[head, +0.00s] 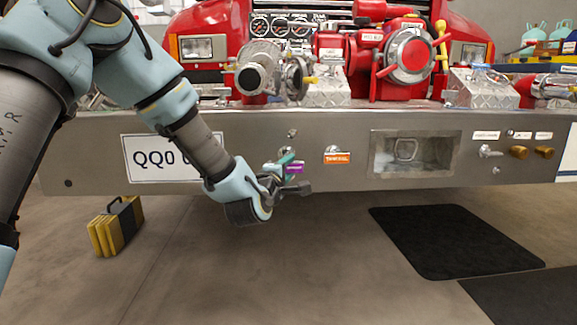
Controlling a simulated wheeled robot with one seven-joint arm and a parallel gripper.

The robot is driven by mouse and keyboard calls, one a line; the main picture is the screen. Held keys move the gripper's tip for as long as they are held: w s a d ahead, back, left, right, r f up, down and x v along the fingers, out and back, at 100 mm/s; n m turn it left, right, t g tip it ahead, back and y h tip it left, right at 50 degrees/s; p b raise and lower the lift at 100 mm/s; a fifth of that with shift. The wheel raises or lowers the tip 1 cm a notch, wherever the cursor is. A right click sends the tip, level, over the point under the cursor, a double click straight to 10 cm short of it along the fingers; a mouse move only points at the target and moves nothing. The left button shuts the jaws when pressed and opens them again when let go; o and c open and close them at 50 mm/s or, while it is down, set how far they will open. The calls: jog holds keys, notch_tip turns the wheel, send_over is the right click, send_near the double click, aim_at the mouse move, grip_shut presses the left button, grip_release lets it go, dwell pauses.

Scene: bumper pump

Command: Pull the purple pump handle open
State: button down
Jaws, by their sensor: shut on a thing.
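A small teal part (286,156) shows just above the purple tab.
Red pump fittings (408,55) stand on top. Yellow chocks (116,227) and a black mat (455,241) lie on the floor.

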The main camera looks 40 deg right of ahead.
jog(key=shift+s+a+f, duration=0.1)
jog(key=shift+s, duration=0.1)
jog(key=shift+c, duration=2.4)
grip_release()
jog(key=shift+a, duration=0.1)
jog(key=p+v, duration=0.2)
jog(key=v, duration=0.8)
jog(key=shift+s+a, duration=0.2)
jog(key=shift+a, duration=0.15)
